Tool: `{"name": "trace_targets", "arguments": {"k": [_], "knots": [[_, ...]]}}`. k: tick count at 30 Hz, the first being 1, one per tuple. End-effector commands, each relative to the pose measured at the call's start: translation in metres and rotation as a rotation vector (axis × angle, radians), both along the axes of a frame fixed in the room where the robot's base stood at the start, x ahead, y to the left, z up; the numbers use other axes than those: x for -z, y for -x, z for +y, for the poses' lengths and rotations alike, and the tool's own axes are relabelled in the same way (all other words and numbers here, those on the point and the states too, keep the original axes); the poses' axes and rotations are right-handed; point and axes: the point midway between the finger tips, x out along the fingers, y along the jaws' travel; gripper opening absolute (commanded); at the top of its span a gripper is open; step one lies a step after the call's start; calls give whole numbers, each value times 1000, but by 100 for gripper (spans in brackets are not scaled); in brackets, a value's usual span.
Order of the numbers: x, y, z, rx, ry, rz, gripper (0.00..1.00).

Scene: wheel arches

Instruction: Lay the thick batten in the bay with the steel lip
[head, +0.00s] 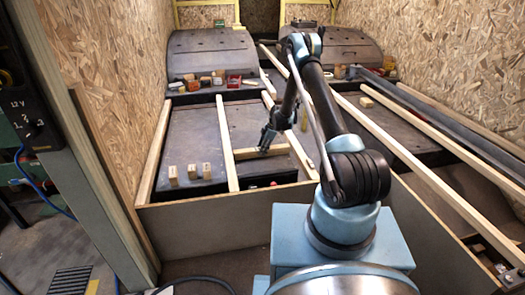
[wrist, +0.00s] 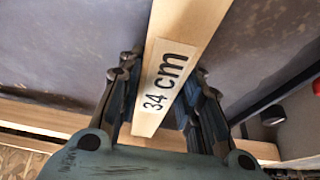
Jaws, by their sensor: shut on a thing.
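My gripper (head: 267,140) is low over the van floor. In the wrist view my gripper (wrist: 163,92) has a finger on each side of a pale wooden batten (wrist: 188,30) and is shut on it. A white label (wrist: 167,78) on the batten reads "34 cm". In the head view the batten (head: 246,154) lies crosswise between two long timber strips, partly hidden by my gripper. I cannot tell whether it touches the floor. The bay with the steel lip cannot be made out for certain.
Long timber strips (head: 226,140) divide the dark floor (head: 190,135). Three small wood blocks (head: 190,172) stand at the front left. Two wheel arches (head: 211,52) stand at the back, with small items before them. Grey rails (head: 405,95) lie at the right.

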Motion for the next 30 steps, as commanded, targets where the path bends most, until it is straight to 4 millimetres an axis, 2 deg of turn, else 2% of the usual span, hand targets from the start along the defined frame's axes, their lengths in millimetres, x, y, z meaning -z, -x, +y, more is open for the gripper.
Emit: {"name": "trace_targets", "arguments": {"k": [22, 23, 24, 25, 30], "knots": [[-1, 1, 0, 0, 0, 0, 0], [-1, 1, 0, 0, 0, 0, 40], [-1, 1, 0, 0, 0, 0, 49], [-1, 1, 0, 0, 0, 0, 56], [-1, 1, 0, 0, 0, 0, 56]]}}
